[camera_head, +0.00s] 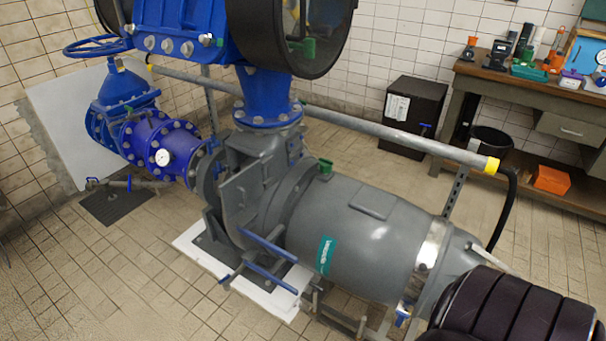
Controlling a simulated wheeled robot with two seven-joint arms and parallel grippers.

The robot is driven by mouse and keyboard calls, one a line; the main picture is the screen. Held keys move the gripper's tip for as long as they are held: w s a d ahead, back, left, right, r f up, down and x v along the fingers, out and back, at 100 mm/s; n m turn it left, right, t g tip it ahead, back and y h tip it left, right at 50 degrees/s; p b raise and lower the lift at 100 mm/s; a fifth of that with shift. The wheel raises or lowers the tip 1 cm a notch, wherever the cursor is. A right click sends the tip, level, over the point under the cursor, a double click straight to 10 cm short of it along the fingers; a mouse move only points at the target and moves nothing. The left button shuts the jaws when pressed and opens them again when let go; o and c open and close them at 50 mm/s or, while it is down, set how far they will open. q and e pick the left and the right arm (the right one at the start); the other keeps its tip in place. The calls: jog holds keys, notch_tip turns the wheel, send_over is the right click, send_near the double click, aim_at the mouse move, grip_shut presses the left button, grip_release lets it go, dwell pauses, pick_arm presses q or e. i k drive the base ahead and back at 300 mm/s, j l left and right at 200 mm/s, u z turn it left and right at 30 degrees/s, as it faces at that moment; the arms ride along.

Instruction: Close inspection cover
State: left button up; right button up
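A large round black part (262,38) with a thick rim is attached to the blue pipe body (185,25) at the top of the view. It may be the inspection cover, but I cannot tell for sure. Its upper part is cut off by the frame edge. A green knob (308,48) sits by its rim, and another small green piece shows on the blue body. I cannot tell whether the cover is open or shut. Neither of my grippers is in view.
Below stands a grey pump (365,235) with blue handles (268,250) jutting out in front. A grey pipe (390,132) crosses behind it. A blue handwheel (98,46) is at left. A workbench (510,80) and black cabinet (412,115) stand behind. The tiled floor at lower left is clear.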

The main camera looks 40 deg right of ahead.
aim_at(247, 192)
jog(key=z, duration=0.9)
